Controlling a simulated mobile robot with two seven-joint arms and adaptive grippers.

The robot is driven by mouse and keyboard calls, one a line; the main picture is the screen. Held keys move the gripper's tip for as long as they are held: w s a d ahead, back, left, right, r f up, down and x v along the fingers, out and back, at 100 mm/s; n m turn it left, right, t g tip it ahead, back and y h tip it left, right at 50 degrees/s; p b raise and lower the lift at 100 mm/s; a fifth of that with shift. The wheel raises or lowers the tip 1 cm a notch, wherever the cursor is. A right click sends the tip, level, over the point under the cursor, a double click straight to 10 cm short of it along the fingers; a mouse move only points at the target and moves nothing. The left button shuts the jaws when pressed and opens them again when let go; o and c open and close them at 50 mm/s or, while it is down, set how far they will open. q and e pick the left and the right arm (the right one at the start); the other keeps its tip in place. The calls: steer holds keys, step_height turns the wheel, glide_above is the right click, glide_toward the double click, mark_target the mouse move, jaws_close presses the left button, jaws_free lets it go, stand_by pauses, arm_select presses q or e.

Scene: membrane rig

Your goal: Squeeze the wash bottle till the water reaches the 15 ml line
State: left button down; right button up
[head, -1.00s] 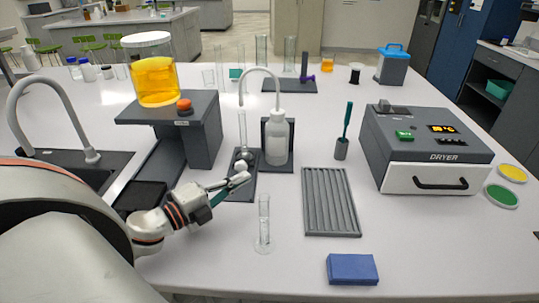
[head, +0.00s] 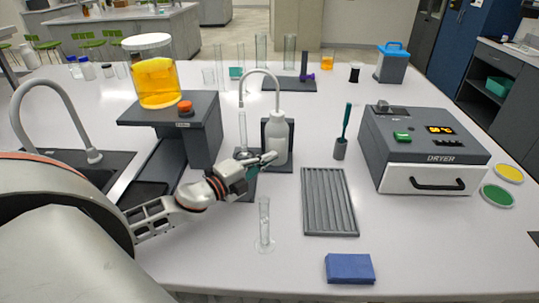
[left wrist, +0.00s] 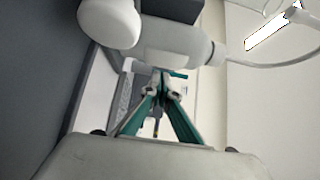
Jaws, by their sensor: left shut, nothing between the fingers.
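The white wash bottle (head: 276,142) stands upright against a dark backing, its thin spout (head: 262,72) arching left and down over a slim clear tube (head: 242,128). The water level and any 15 ml line are too small to read. My left gripper (head: 270,158) is shut and empty, its tips at the bottle's lower front left in the head view; I cannot tell whether they touch it. In the left wrist view the green-sided fingers (left wrist: 160,90) converge below a pale body that looks like the bottle (left wrist: 175,42). My right gripper is not in view.
A clear graduated cylinder (head: 264,228) stands in front of my left arm. A grey ribbed tray (head: 328,202), a blue block (head: 350,268) and a dryer (head: 425,150) are to the right. A stand (head: 200,130) with an orange-filled jar (head: 157,80) is at left.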

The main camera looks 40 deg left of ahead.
arm_select(q)
steer(key=shift+w+a, duration=0.3)
steer(key=shift+w, duration=0.2)
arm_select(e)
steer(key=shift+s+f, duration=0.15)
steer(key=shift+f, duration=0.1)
